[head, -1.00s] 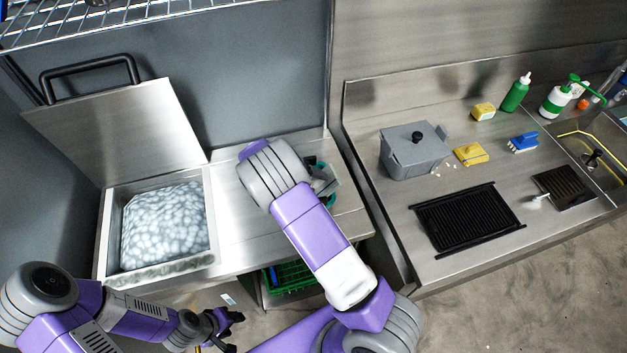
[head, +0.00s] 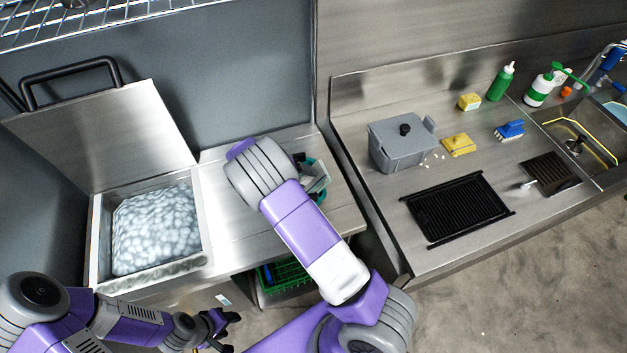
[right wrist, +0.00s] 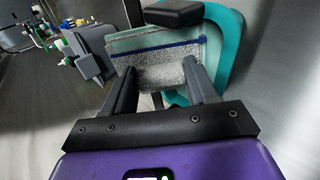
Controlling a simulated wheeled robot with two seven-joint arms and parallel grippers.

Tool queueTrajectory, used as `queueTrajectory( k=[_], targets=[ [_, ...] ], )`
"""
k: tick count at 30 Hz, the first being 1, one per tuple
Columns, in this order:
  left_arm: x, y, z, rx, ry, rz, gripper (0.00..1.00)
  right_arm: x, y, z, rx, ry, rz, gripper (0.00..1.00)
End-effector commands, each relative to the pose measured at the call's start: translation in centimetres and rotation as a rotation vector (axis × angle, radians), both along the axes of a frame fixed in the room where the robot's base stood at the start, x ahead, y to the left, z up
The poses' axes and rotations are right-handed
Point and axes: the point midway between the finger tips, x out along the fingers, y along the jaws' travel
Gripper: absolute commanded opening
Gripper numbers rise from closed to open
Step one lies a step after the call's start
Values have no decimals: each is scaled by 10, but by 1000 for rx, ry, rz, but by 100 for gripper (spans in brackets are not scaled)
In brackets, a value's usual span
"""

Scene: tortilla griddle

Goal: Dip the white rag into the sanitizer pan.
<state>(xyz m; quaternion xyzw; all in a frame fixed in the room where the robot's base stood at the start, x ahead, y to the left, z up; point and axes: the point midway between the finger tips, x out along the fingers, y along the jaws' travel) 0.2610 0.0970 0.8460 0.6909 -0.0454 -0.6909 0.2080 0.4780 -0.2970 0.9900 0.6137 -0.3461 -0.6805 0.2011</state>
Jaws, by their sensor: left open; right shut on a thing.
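The white rag (right wrist: 165,70), greyish and fluffy with a blue stripe, is in my right gripper (right wrist: 160,66), whose fingers are shut on it in the right wrist view. The teal sanitizer pan (right wrist: 234,50) shows behind and to the right of the rag. In the head view the rag (head: 314,178) and the pan's teal rim (head: 323,192) show beside my right forearm, which hides most of that gripper. I cannot tell whether the rag touches any liquid. My left gripper (head: 230,326) is open and empty at lower left, away from the pan.
An open ice bin (head: 155,230) with a raised lid is left of the pan. A green crate (head: 285,274) sits below the counter. A grey lidded box (head: 400,142), a black grill plate (head: 457,208), bottles and brushes stand on the right counter.

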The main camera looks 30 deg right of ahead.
Motion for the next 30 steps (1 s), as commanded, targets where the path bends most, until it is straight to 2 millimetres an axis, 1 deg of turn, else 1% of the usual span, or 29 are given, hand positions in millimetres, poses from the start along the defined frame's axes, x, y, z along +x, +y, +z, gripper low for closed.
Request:
queueTrajectory(
  k=[11, 30],
  targets=[
    [0, 0, 2, 0, 0, 0, 51, 0, 0, 2, 0, 0, 0, 28],
    [0, 0, 30, 0, 0, 0, 51, 0, 0, 50, 0, -1, 1, 28]
  ],
)
